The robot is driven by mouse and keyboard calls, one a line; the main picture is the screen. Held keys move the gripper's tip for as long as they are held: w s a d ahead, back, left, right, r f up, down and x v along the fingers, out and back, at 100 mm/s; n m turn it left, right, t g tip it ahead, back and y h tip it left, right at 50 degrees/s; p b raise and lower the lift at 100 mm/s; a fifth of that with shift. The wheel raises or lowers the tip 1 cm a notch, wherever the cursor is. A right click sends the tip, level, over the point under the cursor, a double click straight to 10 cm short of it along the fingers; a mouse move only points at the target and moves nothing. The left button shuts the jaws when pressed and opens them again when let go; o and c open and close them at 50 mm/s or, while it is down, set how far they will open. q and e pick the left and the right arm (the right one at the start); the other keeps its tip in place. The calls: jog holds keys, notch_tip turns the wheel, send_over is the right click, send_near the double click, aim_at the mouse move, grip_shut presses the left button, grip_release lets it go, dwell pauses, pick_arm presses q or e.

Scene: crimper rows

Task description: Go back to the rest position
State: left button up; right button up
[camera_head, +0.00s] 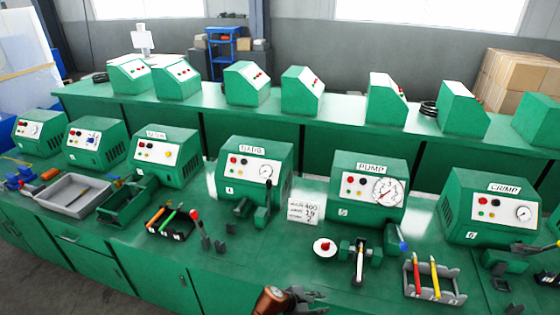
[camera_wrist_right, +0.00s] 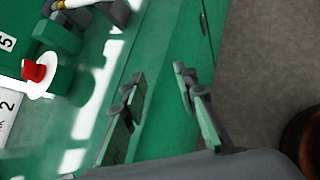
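My right gripper (camera_head: 308,301) shows at the bottom edge of the head view, in front of the green bench (camera_head: 262,262). In the right wrist view its two fingers (camera_wrist_right: 158,88) are spread apart with nothing between them. They are over the bench's front side, apart from the things on top. My left gripper is not in either view.
A pencil holder (camera_head: 434,281) stands to the right. Grey floor (camera_wrist_right: 262,60) is clear.

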jog(key=s+d+f+m+g+y, duration=0.1)
jog(key=s+d+f+m+y, duration=0.1)
jog(key=s+d+f+m, duration=0.3)
jog(key=s+d+f+m+g+y, duration=0.1)
jog(key=s+d+m+y, duration=0.15)
jog(key=s, duration=0.45)
jog(key=s+d+f+m+g+y, duration=0.1)
jog(key=s+d+f+m, duration=0.25)
jog(key=s+d, duration=0.2)
jog(key=s+d+r+m+t+y, duration=0.1)
jog(key=s+d+r+m, duration=0.35)
jog(key=s, duration=0.35)
jog(key=s+d+r+m+t+y, duration=0.1)
jog(key=s+d+r+m+y, duration=0.25)
jog(key=s, duration=0.55)
notch_tip(320, 180, down, 30)
jog(key=s+a+h, duration=0.1)
jog(key=s+a, duration=0.1)
jog(key=s+f+n+g+b, duration=0.1)
jog(key=s+f+g, duration=0.1)
jog(key=s+f, duration=1.4)
jog(key=s, duration=0.3)
jog(key=shift+a+f, duration=0.15)
jog(key=shift+f, duration=0.25)
